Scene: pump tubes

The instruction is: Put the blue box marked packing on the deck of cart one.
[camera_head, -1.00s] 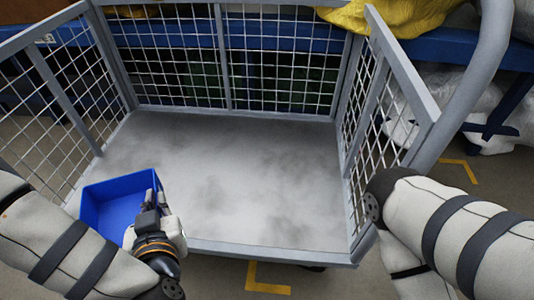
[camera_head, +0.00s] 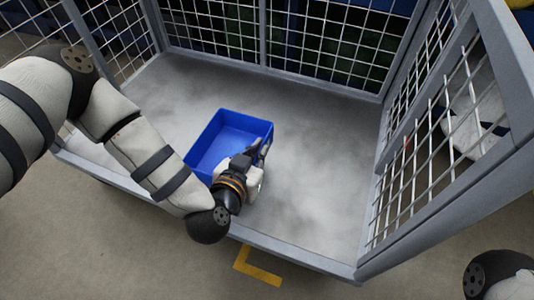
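The blue box (camera_head: 211,143) is open-topped and empty inside as far as I see. It shows over the grey deck (camera_head: 320,165) of the mesh-sided cart, inside the front edge. I cannot tell if its base touches the deck or hangs a little above. No packing mark is readable. My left gripper (camera_head: 257,152) is at the box's right wall, with its fingers closed about the rim; the wrist partly hides the near right corner. My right gripper is out of view; only part of my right arm shows at the lower right corner.
Wire mesh panels (camera_head: 330,38) close the cart's back and sides; the front is open with a low grey edge. The deck right of and behind the box is clear. A yellow floor mark (camera_head: 258,268) lies in front.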

